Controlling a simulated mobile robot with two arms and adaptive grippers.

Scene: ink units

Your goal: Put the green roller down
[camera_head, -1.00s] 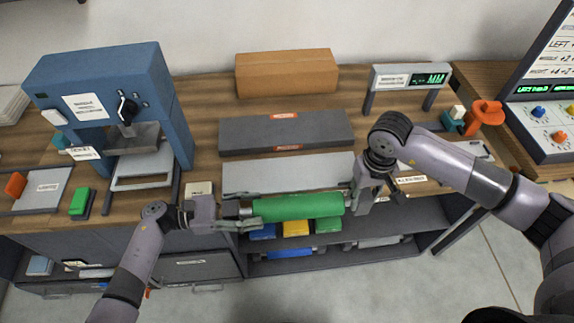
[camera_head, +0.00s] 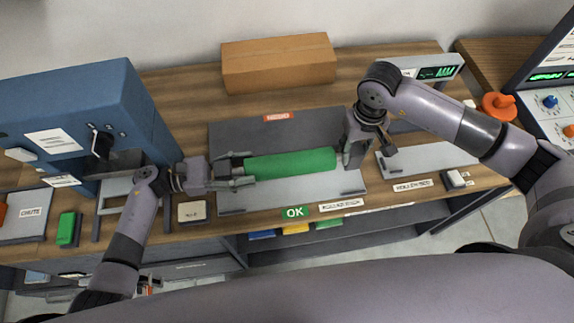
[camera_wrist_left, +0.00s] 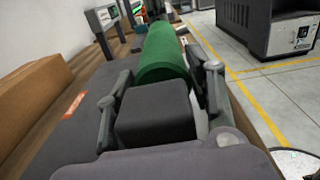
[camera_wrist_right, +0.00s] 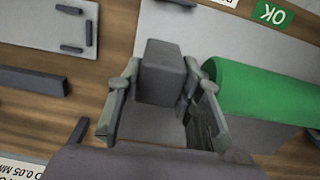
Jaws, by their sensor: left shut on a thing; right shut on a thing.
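The green roller (camera_head: 290,164) lies level between my two grippers, over the grey plates on the bench. My left gripper (camera_head: 243,171) is shut on its left end. My right gripper (camera_head: 347,160) is shut on its right end. The roller also shows in the left wrist view (camera_wrist_left: 163,55), stretching away from the left gripper (camera_wrist_left: 160,100), and in the right wrist view (camera_wrist_right: 265,95), beside the right gripper (camera_wrist_right: 160,110). A dark grey plate (camera_head: 235,135) with a red label is behind it and a light grey plate (camera_head: 290,190) in front. I cannot tell whether the roller touches either.
A cardboard-brown box (camera_head: 280,65) stands at the back. A blue press (camera_head: 85,110) is at the left, with a green block (camera_head: 67,228) before it. A green OK sign (camera_head: 295,212) is at the bench's front edge. An orange knob (camera_head: 498,105) is at the right.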

